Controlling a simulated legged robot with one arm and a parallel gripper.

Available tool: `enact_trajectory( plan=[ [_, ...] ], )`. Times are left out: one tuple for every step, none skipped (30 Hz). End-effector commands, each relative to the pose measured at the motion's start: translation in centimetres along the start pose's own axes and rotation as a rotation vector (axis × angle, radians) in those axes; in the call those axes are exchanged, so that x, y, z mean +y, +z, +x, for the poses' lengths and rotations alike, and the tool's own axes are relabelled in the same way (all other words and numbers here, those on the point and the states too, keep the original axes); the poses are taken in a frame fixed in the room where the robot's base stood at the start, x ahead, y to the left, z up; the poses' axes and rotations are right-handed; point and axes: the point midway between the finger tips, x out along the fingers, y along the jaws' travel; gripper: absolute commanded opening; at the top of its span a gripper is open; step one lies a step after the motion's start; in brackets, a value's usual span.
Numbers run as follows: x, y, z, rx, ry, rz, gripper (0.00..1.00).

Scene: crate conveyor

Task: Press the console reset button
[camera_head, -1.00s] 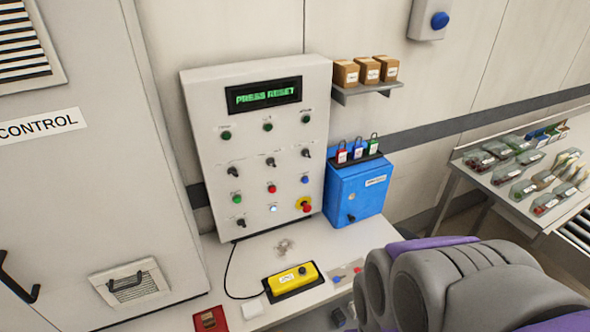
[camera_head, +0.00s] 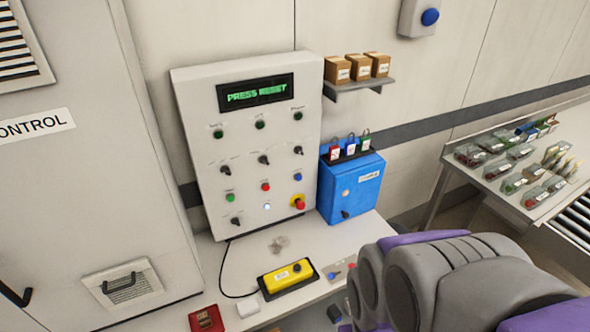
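The console (camera_head: 245,140) is a light grey panel standing on a worktop against the wall. Its display (camera_head: 257,92) reads "PRESS RESET" in green. Below it are green buttons, black switches, a red button (camera_head: 265,186), a blue button (camera_head: 298,177), a white-blue lit button (camera_head: 267,206) and a red mushroom button on yellow (camera_head: 298,202). The labels are too small to read, so I cannot tell which button is reset. My grey and purple arm fills the lower right, apart from the console in the picture. My gripper is not in view.
A blue box (camera_head: 350,190) with padlocks on top stands right of the console. A yellow control unit (camera_head: 287,277) lies on the worktop (camera_head: 240,262) in front. A shelf with small cartons (camera_head: 358,66) is above. A table with packs (camera_head: 510,160) is at right.

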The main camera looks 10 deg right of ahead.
Motion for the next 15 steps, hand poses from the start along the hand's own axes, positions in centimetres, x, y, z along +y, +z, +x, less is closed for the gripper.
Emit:
enact_trajectory(
  plan=[
    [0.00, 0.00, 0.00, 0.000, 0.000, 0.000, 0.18],
    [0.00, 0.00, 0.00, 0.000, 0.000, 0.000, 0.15],
    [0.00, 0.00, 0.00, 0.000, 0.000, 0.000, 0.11],
    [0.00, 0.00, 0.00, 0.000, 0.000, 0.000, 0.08],
    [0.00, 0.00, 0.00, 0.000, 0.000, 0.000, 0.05],
    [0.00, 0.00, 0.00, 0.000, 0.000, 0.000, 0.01],
    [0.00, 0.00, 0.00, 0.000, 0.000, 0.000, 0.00],
    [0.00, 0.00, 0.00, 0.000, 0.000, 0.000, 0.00],
    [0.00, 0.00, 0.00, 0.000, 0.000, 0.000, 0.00],
    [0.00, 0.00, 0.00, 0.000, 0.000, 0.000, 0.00],
    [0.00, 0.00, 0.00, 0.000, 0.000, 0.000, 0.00],
    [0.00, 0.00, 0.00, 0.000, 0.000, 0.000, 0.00],
    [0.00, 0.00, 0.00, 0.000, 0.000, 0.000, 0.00],
    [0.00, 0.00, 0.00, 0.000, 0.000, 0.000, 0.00],
    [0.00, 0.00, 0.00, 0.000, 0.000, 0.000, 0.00]
  ],
)
